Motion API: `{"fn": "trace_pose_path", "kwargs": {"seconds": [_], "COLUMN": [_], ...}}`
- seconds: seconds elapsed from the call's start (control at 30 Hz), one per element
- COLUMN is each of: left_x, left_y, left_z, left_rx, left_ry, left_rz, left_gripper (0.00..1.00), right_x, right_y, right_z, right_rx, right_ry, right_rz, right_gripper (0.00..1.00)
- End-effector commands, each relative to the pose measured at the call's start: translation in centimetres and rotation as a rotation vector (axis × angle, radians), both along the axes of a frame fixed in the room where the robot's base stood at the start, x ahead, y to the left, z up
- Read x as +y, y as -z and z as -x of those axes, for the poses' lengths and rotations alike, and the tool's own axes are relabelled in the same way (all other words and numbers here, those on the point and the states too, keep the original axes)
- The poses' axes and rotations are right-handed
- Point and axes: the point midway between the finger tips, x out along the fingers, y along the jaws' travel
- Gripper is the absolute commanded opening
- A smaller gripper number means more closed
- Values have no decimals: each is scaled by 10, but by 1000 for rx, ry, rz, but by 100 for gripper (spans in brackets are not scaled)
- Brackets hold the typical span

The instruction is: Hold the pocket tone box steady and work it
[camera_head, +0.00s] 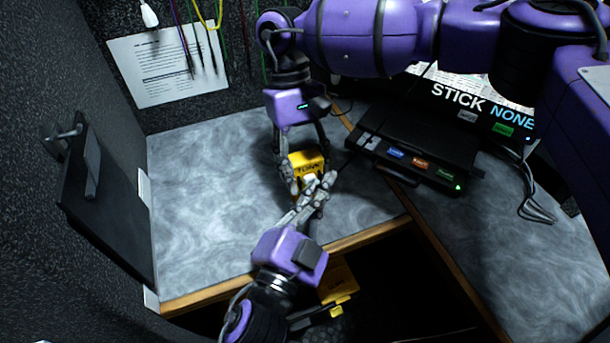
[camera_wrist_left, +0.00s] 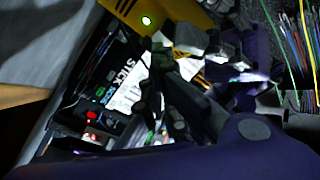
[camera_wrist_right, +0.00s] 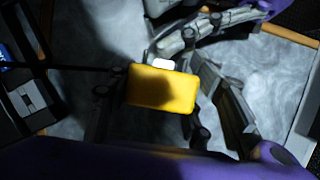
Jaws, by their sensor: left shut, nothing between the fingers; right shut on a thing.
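The yellow pocket tone box (camera_head: 306,159) is above the grey worktop, with dark lettering and a white part on its near side. My right gripper (camera_head: 303,166) comes from above and is shut on it, one finger on each side. In the right wrist view, the box (camera_wrist_right: 160,90) lies between the fingers, with the white part (camera_wrist_right: 163,64) at its edge. My left gripper (camera_head: 322,184) is shut and empty, its tips at the near side of the box; contact is unclear.
A black console (camera_head: 415,150) with coloured buttons stands to the right, below a screen reading "STICK NONE". A dark panel (camera_head: 105,200) is on the left wall. A printed sheet (camera_head: 168,65) and cables hang behind. The worktop (camera_head: 205,190) left of the box is clear.

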Motion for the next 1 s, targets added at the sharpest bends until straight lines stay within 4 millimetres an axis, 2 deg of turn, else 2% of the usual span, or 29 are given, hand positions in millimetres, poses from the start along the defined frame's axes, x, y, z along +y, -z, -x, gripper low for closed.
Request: {"fn": "trace_pose_path", "kwargs": {"seconds": [0.57, 1.0], "left_x": [-3, -19], "left_y": [1, 1], "left_z": [10, 48], "left_rx": [1, 3], "left_ry": [-1, -1], "left_rz": [0, 2], "left_gripper": [0, 0], "right_x": [0, 0], "right_y": [0, 0], "right_z": [1, 1], "right_rx": [3, 2], "right_ry": [-1, -1], "right_rz": [1, 0], "right_gripper": [17, 17]}}
